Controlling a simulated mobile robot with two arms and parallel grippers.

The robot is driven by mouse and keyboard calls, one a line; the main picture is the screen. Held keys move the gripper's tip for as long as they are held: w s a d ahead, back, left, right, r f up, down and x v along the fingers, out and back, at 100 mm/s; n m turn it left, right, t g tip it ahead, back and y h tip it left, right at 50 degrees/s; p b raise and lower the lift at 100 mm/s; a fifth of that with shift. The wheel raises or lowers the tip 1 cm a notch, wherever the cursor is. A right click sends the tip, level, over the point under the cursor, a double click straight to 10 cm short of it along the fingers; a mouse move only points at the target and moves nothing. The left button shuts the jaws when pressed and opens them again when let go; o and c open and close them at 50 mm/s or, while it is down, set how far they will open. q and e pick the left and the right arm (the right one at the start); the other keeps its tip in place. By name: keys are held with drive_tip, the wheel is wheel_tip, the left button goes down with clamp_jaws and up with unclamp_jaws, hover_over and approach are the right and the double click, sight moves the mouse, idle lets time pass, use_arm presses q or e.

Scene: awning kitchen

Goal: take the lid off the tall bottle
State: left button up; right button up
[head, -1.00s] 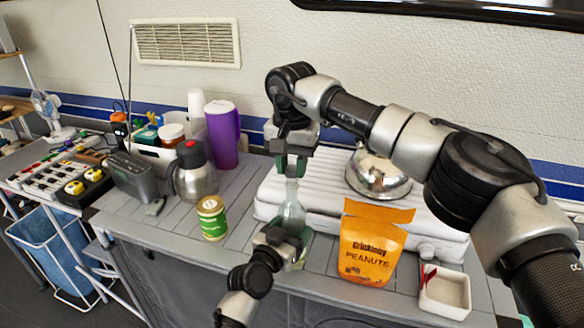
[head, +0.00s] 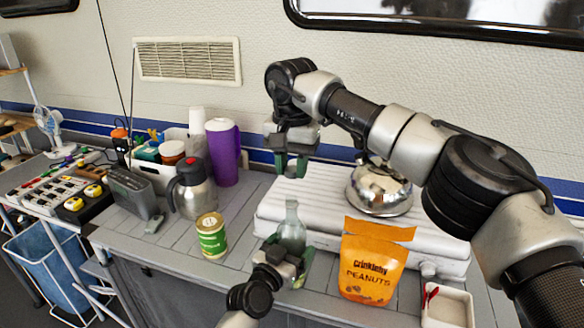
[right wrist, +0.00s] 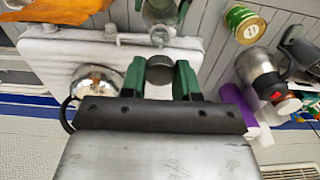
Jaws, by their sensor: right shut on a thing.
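The tall bottle (head: 292,222) is clear glass and stands upright at the counter's front, its neck bare. My left gripper (head: 284,262) has its green fingers on both sides of the bottle's lower body, shut on it. My right gripper (head: 291,168) hangs above the bottle, clear of its mouth. In the right wrist view a dark round lid (right wrist: 159,78) sits between the green fingers, shut on it. The bottle (right wrist: 159,32) shows beyond it, apart from the lid. In the head view the fingers mostly hide the lid.
An orange peanut bag (head: 373,268) and a white tray (head: 447,308) are right of the bottle. A white ribbed board (head: 325,195) with a shiny metal dome (head: 380,190) lies behind. A green-labelled can (head: 211,236), a steel jug (head: 193,192) and a purple tumbler (head: 223,153) are left.

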use_arm(q)
drive_tip(key=shift+o, duration=1.2)
drive_tip(key=shift+s+a, duration=0.1)
